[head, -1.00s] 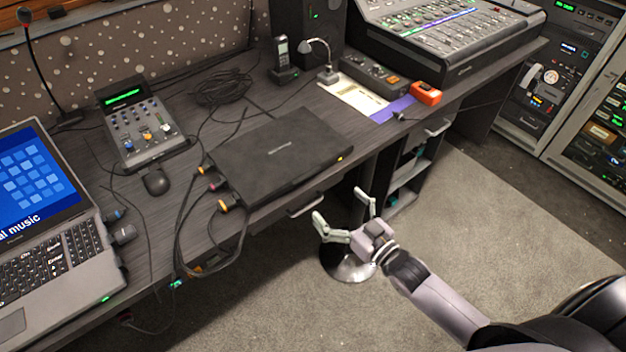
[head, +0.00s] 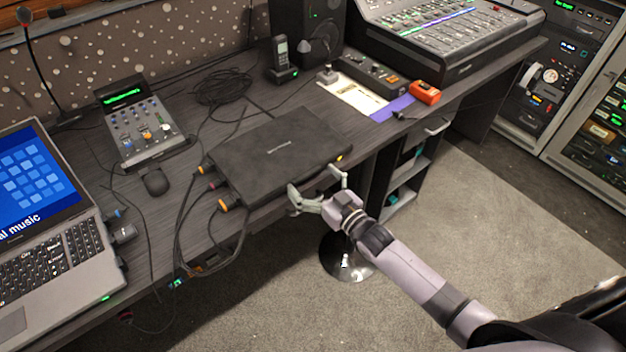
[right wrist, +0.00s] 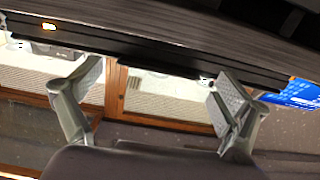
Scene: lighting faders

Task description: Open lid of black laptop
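The black laptop (head: 275,150) lies closed on the desk, with cables plugged in along its left side. A small orange light shows at its front right corner. My right gripper (head: 315,182) is open and empty at the laptop's front edge, its fingers spread along that edge. In the right wrist view the open fingers (right wrist: 160,88) face the laptop's dark edge (right wrist: 150,48), which crosses the upper part of the picture. I cannot tell whether the fingertips touch it. My left gripper is not in view.
An open grey laptop (head: 50,255) stands at the left. A small fader console (head: 140,130) and a mouse (head: 155,182) lie beyond it. A large mixer (head: 450,40) and an orange box (head: 425,92) are at the right. A stool (head: 345,262) stands below.

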